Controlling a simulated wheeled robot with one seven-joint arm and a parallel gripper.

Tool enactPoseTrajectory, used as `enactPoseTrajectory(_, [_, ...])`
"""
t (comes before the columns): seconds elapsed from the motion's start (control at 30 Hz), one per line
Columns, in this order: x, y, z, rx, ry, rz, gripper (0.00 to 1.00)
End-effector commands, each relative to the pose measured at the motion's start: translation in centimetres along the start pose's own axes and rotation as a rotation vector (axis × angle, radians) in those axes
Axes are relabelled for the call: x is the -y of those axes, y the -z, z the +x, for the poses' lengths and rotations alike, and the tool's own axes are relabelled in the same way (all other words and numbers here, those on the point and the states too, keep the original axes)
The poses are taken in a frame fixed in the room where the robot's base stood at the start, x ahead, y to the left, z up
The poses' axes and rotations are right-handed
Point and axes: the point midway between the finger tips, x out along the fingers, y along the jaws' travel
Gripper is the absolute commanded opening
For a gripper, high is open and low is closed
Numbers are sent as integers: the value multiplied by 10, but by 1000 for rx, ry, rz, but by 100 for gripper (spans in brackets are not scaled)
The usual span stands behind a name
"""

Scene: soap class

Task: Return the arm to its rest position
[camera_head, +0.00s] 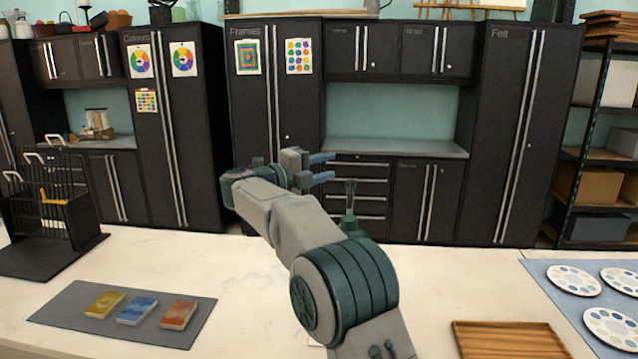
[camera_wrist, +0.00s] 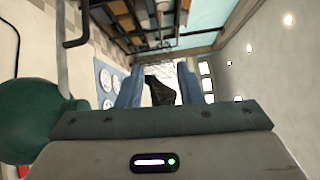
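My gripper (camera_head: 322,168) is raised above the worktop near the middle of the head view, its blue fingers pointing right. In the wrist view my gripper (camera_wrist: 158,86) shows its two fingers apart, with nothing held between them. The arm is bent, rising from the lower right and reaching up to the left. It touches no object that I can see.
A grey mat (camera_head: 58,306) at front left bears yellow (camera_head: 104,304), blue (camera_head: 138,310) and red (camera_head: 178,314) soap bars. A black rack (camera_head: 75,215) stands at left. A wooden tray (camera_head: 510,340) and paint palettes (camera_head: 574,281) lie at right. Dark cabinets (camera_head: 510,130) line the back.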

Motion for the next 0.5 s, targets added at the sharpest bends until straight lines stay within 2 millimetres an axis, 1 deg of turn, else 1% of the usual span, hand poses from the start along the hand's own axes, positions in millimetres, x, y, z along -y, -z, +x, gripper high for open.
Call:
enactPoseTrajectory(0.03, [13, 0, 7, 46, 25, -11, 33])
enactPoseTrajectory(0.2, [59, -4, 24, 279, 137, -109, 33])
enactPoseTrajectory(0.3, [79, -3, 25, 437, 202, -203, 33])
enactPoseTrajectory(0.4, [89, 3, 19, 590, 253, -319, 33])
enactPoseTrajectory(0.5, [88, 14, 9, 738, 290, -450, 33])
